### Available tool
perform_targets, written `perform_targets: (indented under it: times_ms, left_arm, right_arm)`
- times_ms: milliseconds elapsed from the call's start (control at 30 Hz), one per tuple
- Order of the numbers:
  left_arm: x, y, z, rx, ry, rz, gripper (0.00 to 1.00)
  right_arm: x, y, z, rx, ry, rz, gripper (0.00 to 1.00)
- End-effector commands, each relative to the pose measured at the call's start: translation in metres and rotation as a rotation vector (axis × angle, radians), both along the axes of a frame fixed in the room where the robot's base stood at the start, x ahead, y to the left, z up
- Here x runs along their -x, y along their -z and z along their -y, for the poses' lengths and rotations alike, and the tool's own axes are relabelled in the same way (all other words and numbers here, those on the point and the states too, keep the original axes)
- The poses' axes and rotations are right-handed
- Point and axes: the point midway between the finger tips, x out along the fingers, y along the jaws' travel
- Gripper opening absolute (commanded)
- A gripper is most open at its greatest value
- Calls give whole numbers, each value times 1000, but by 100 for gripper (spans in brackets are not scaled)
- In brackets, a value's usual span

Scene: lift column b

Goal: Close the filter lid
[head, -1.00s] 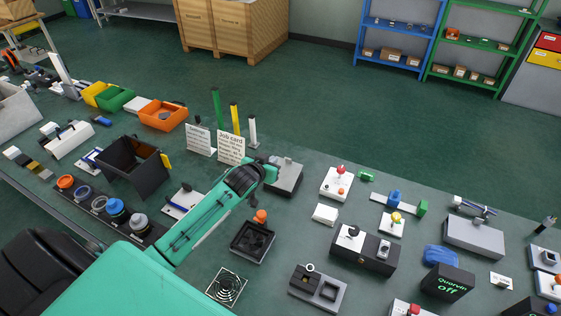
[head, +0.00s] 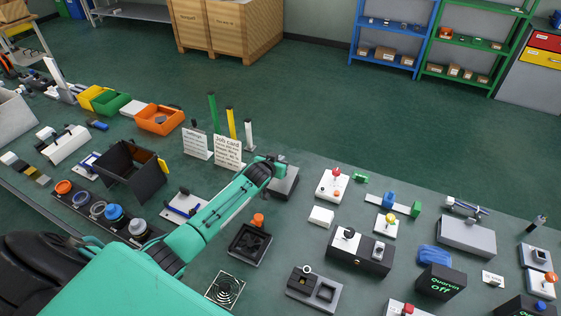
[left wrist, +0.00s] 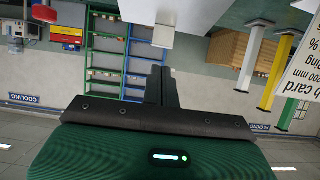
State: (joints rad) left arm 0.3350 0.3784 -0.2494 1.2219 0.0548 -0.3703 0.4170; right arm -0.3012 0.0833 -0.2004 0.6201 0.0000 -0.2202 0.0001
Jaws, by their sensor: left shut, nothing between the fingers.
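I cannot tell for certain which part is the filter lid. A black square housing (head: 250,243) with a dark round insert and an orange knob (head: 259,220) at its back edge sits on the bench right of my left forearm. A square grille (head: 225,290) with pale rings lies in front of it. My left gripper (head: 281,162) is shut and empty, close to a grey box (head: 287,183) behind the housing; contact is unclear. The shut fingers also show in the left wrist view (left wrist: 160,86). My right gripper is out of view.
Two white cards (head: 228,152) and coloured posts (head: 231,123) stand left of my gripper. A black open-topped box (head: 133,170) with a yellow tab stands further left. A white block (head: 321,216) and a black switch box (head: 360,250) lie to the right.

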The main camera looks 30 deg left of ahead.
Motion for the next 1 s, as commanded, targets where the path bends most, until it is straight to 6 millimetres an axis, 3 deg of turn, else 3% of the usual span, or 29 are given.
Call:
perform_targets:
  times_ms: [333,900,967,1000]
  left_arm:
    - [-8,20,0,-1,0,1,0]
    - [-18,22,0,3,2,-69,0]
    - [-22,28,-1,5,1,-111,0]
    - [-26,39,-2,5,0,-131,0]
  right_arm:
    - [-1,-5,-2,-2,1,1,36]
    - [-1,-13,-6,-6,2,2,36]
    - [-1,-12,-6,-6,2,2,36]
    - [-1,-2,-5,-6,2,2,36]
